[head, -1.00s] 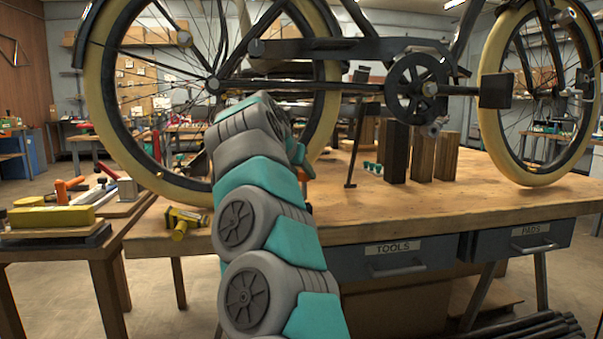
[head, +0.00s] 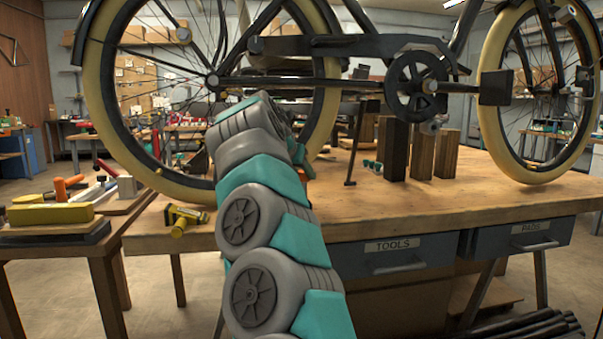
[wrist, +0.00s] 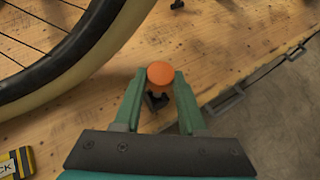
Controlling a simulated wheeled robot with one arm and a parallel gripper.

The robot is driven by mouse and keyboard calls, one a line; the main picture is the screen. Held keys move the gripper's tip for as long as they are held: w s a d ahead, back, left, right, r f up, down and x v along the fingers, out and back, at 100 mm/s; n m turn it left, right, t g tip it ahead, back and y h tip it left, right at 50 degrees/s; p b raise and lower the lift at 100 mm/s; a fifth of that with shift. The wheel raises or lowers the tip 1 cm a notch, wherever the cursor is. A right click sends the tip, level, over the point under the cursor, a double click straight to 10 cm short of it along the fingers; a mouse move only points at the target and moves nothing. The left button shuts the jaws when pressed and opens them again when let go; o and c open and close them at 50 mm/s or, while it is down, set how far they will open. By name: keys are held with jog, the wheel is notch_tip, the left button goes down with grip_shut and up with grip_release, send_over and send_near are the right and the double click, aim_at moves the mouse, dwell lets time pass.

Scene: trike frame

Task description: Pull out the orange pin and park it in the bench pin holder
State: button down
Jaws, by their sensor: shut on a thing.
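The orange pin shows in the wrist view as a round orange head (wrist: 160,73) between the fingertips of my gripper (wrist: 160,88). The gripper is shut on it, above the wooden bench top. A small dark forked piece (wrist: 156,101) shows just below the orange head, between the fingers. I cannot tell whether it is the pin holder, or whether the pin touches it. The pin's shaft is hidden under its head.
The trike's large wheel (head: 95,105) stands close beside my arm, also left in the wrist view. Dark upright blocks (head: 395,150) and small green pieces (head: 372,166) stand on the bench (head: 430,205). A yellow tool (head: 183,218) lies at its left end.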

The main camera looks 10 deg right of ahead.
jog(key=shift+f+b, duration=1.65)
jog(key=shift+f, duration=0.2)
jog(key=shift+c, duration=1.9)
grip_release()
jog(key=shift+r, duration=0.1)
jog(key=v, duration=0.7)
jog(key=shift+s+a, duration=0.2)
jog(key=shift+s, duration=0.05)
jog(key=shift+r, duration=0.15)
